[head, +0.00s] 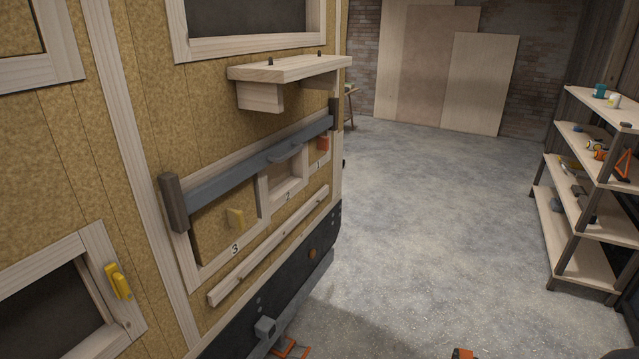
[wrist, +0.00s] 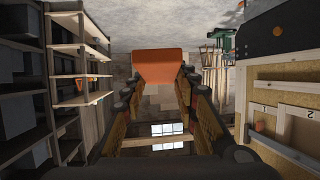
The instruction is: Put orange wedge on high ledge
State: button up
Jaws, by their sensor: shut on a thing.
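The orange wedge (wrist: 158,66) sits between my fingertips in the wrist view, with its broad orange face showing. My gripper (wrist: 160,85) is shut on it. The high ledge (head: 292,67) is a pale wooden shelf on the trailer wall in the head view, with two small dark pegs on top and a block beneath. Its visible top is otherwise bare. My gripper does not show clearly in the head view, so its distance from the ledge is hard to tell.
Below the ledge, a grey bar (head: 245,158) crosses numbered openings, above a lower wooden rail (head: 270,247). A yellow latch (head: 118,282) is by the lower left window. A shelf rack (head: 590,180) with small items stands right. The concrete floor (head: 430,220) between is open.

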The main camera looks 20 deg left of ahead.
aim_at(297, 60)
jog(key=i+u, duration=0.15)
jog(key=i, duration=0.35)
jog(key=i+l+u, duration=0.2)
jog(key=i, duration=0.25)
jog(key=i+l+u, duration=0.15)
jog(key=i, duration=0.35)
jog(key=u, duration=0.45)
